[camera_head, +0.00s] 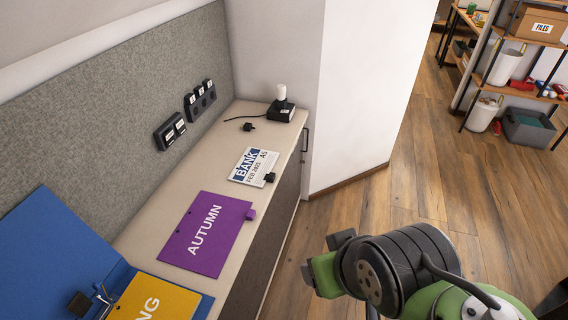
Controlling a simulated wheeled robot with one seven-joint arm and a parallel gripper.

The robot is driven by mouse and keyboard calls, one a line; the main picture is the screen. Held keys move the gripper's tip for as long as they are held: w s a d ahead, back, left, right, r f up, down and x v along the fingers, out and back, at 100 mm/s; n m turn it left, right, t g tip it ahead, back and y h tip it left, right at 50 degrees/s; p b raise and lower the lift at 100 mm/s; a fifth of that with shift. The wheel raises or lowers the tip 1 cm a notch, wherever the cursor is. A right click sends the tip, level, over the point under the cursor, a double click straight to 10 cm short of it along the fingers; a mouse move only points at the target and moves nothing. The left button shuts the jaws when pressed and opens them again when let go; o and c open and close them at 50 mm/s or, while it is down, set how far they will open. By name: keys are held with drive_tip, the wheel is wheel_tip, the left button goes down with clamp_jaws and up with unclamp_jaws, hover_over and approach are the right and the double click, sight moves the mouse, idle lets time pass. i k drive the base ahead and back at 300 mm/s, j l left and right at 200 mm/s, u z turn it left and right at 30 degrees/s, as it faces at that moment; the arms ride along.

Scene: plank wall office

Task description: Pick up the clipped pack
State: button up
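My gripper (323,272) is at the lower right, over the floor side of the cabinet, to the right of and nearer than the pack. It is apart from the pack. The wrist shows mostly from behind, so I cannot tell whether the fingers are open or shut.
A purple AUTUMN divider (208,234) lies nearer on the cabinet top (170,212). A black device (281,111) stands at the far end. Wooden floor (440,190) is clear at right.

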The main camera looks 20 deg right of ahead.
sight(254, 168)
drive_tip(key=i+l+u, duration=0.2)
drive_tip(key=u, duration=0.3)
drive_tip(key=i+l+u, duration=0.1)
drive_tip(key=l+u, duration=1.6)
drive_tip(key=u, duration=0.2)
drive_tip(key=k+l+u, duration=0.1)
drive_tip(key=l+u, duration=0.35)
drive_tip(key=j, duration=0.1)
